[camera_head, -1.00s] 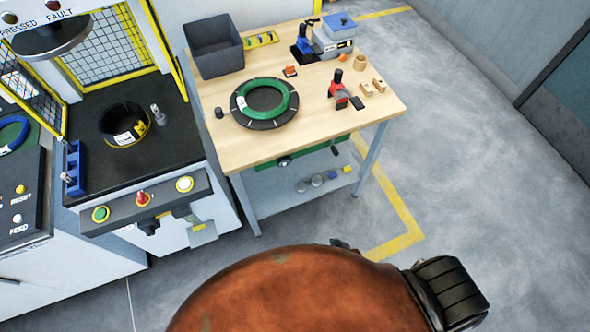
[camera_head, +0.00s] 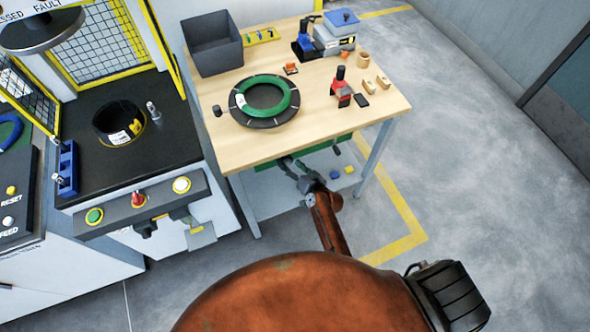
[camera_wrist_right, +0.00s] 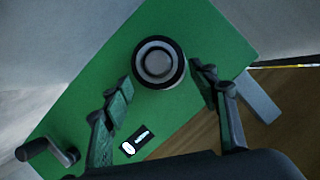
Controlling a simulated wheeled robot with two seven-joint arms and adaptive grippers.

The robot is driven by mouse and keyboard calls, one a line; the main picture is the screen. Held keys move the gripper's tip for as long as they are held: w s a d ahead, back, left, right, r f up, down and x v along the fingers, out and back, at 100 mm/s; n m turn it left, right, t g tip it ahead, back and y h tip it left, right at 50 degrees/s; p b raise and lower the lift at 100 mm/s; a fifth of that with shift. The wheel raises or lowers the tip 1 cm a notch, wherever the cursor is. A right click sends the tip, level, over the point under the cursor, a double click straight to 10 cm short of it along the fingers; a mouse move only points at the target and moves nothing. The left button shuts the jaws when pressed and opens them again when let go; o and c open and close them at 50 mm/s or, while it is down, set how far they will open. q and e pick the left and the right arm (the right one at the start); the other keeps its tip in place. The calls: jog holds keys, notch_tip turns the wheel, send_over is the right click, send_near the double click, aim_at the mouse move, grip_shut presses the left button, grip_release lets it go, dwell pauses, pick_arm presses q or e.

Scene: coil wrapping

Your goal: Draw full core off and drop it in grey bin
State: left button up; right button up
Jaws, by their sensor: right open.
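My right gripper (camera_head: 291,168) reaches under the front edge of the wooden bench, at a green unit (camera_head: 332,143) mounted there. In the right wrist view the gripper (camera_wrist_right: 161,76) is open, one finger on each side of a round dark core (camera_wrist_right: 158,62) with pale rings, seen end-on against the green face. The core sits near the fingertips; I cannot tell whether the fingers touch it. In the head view the core is not distinguishable. The grey bin (camera_head: 213,48) stands at the bench's back left corner and looks empty. My left gripper is not in view.
A black ring with a green coil (camera_head: 264,101) lies on the bench, with a red-black tool (camera_head: 343,88) to its right. A crank handle (camera_wrist_right: 46,151) sticks out left of the gripper. The black-topped machine (camera_head: 128,170) stands left of the bench.

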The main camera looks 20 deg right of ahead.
aim_at(289, 162)
jog(key=shift+b+x, duration=0.45)
jog(key=shift+x, duration=1.75)
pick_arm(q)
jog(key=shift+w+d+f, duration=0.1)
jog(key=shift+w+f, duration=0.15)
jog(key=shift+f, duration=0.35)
pick_arm(e)
jog(key=c, duration=1.4)
pick_arm(q)
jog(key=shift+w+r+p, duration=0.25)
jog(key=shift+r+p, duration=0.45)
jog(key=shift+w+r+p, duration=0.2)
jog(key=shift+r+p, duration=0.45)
jog(key=shift+p, duration=0.05)
pick_arm(e)
jog(key=shift+s+d, duration=0.2)
jog(key=shift+s, duration=4.2)
